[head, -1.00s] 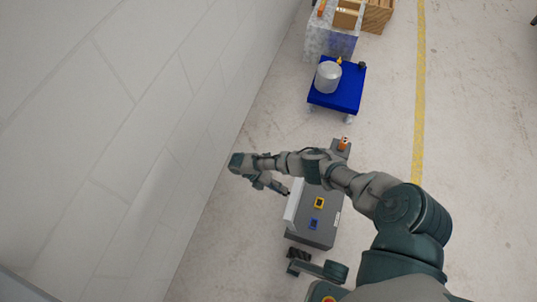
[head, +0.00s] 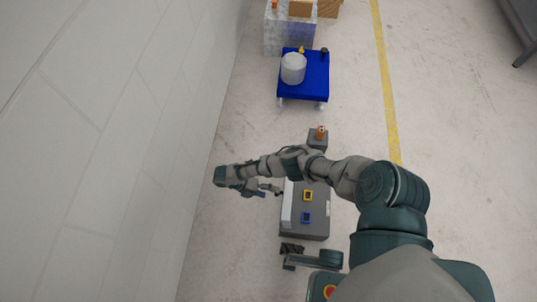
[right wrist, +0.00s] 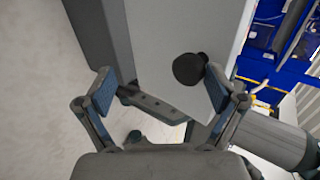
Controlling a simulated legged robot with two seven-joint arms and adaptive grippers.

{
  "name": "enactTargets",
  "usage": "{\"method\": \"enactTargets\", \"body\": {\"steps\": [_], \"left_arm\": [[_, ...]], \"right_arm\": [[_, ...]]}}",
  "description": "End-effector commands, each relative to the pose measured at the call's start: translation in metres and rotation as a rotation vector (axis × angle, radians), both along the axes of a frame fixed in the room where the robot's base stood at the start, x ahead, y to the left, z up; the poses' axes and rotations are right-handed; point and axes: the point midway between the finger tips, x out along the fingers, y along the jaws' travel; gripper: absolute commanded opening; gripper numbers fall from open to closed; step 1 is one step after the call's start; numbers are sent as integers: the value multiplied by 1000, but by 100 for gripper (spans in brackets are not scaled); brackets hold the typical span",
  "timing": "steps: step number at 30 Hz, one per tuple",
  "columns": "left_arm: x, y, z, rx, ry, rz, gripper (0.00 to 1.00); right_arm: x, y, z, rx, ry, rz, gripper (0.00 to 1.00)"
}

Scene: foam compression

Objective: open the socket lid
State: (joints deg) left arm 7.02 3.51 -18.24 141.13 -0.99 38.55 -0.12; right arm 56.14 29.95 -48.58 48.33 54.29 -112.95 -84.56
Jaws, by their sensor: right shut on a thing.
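A grey box (head: 318,226) stands on the floor. Its top carries a yellow-framed socket (head: 307,195) and a blue-framed socket (head: 306,217). A white panel (head: 287,207) stands along the box's left side; I cannot tell whether it is the lid. My right gripper (head: 273,190) is at the panel's upper left, beside the box. In the right wrist view, its fingers (right wrist: 160,90) stand apart. A pale panel (right wrist: 180,30) with a round dark knob (right wrist: 189,68) lies beyond them, the knob close to the right fingertip. What the fingers hold is not clear.
A small orange-topped block (head: 319,135) stands behind the box. Further back are a blue cart (head: 315,85) with a white cylinder (head: 293,68), and a marbled block (head: 288,40). The wall (head: 110,150) is close on the left; floor right of the box is clear.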

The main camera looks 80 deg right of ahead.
Motion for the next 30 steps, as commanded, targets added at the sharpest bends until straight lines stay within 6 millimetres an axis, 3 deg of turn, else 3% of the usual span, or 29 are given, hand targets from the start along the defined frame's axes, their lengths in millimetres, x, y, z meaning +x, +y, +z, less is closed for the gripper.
{"method": "enactTargets", "body": {"steps": [20, 23, 30], "left_arm": [[-2, -1, 1, 2, -2, -2, 35], [-3, 0, 1, 1, -2, -1, 35], [-3, 0, 2, -1, -3, 0, 35]], "right_arm": [[0, 0, -1, 0, -2, 1, 60], [9, 1, 5, 0, -3, 1, 60], [56, 4, 38, -5, -6, 2, 60]]}}
